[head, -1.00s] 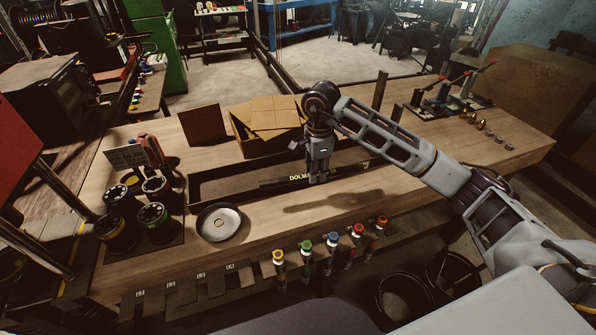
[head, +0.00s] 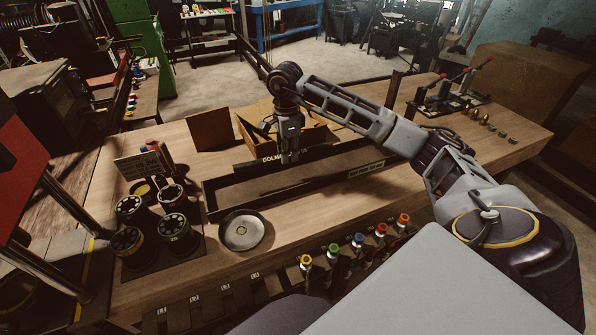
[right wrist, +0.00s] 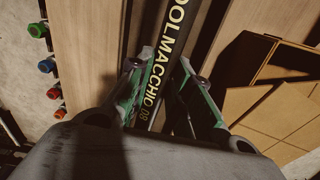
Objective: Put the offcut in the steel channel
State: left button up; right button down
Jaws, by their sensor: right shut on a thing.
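The offcut (head: 271,160) is a black hose piece with yellow lettering. My right gripper (head: 289,157) is shut on it. In the right wrist view the offcut (right wrist: 158,65) runs lengthwise between the two fingers (right wrist: 160,85). The steel channel (head: 340,179) is a long, dark, open trough on the bench with a white label on its front wall. In the head view the gripper and offcut are at the channel's back side, close to the cardboard box; their exact height above it is hard to tell. My left gripper is not in view.
An open cardboard box (head: 262,128) stands just behind the channel. A round metal dish (head: 244,231) lies in front of its left end, beside several black spools (head: 173,226). Coloured-top tools (head: 359,241) line the bench front.

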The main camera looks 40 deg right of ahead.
jog(key=shift+w+a, duration=0.6)
jog(key=shift+a, duration=0.3)
jog(key=shift+w+a, duration=0.1)
jog(key=shift+a, duration=0.15)
jog(key=shift+d+n, duration=0.2)
jog(key=shift+n, duration=0.1)
jog(key=shift+a+f, duration=0.15)
jog(key=shift+f, duration=0.4)
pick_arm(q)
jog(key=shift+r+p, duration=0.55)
pick_arm(e)
send_over(282, 183)
jog(key=shift+f, duration=2.6)
jog(key=shift+f+p, duration=0.35)
jog(key=shift+f, duration=1.4)
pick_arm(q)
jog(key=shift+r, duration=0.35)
pick_arm(e)
jog(key=shift+f, duration=0.1)
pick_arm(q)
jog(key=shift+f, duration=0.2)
pick_arm(e)
jog(key=shift+f, duration=0.2)
